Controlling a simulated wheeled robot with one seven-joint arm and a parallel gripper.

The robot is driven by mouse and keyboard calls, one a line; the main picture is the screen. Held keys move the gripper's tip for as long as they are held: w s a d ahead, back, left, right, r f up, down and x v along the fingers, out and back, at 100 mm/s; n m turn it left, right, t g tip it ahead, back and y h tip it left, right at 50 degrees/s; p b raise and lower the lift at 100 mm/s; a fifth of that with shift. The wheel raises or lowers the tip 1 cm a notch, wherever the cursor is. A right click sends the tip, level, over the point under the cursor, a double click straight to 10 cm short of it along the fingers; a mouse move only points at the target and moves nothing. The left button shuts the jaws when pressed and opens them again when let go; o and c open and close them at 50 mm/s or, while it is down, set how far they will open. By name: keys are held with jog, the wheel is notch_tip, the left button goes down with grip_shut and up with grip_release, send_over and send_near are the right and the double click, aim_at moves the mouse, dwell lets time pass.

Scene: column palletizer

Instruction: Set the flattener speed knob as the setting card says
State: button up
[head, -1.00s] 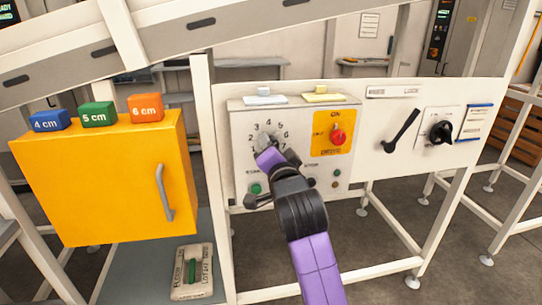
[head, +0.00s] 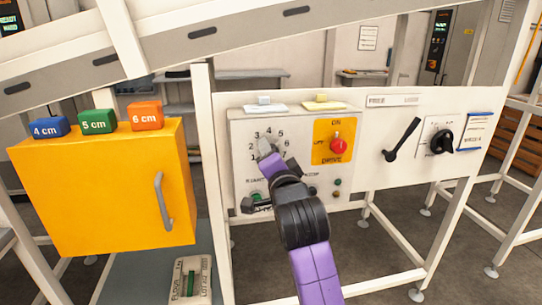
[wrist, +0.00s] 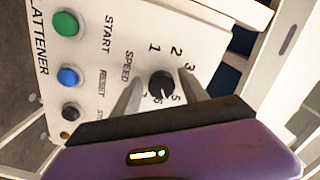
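The black speed knob (wrist: 162,84) sits on the white flattener panel (wrist: 105,75), inside a ring of numbers, in the wrist view. A pale mark shows at its lower edge, near the 5 and 6; the exact setting is hard to read. My gripper (wrist: 158,92) is open, with one grey finger on each side of the knob. A gap shows at the left finger; contact at the right finger is unclear. In the head view my gripper (head: 266,152) covers the knob and part of the dial. A blue-edged card (head: 474,133) hangs at the right, its text too small to read.
A red drive switch (head: 339,146) on a yellow plate is right of the dial. A black lever (head: 402,140) and a black rotary knob (head: 441,141) are farther right. A yellow cabinet (head: 90,190) stands left, with blue, green and orange blocks on top.

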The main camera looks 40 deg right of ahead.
dwell(0.3)
jog(key=v, duration=0.7)
jog(key=shift+s+a+b, duration=0.25)
jog(key=shift+s+b, duration=0.05)
jog(key=shift+b, duration=0.15)
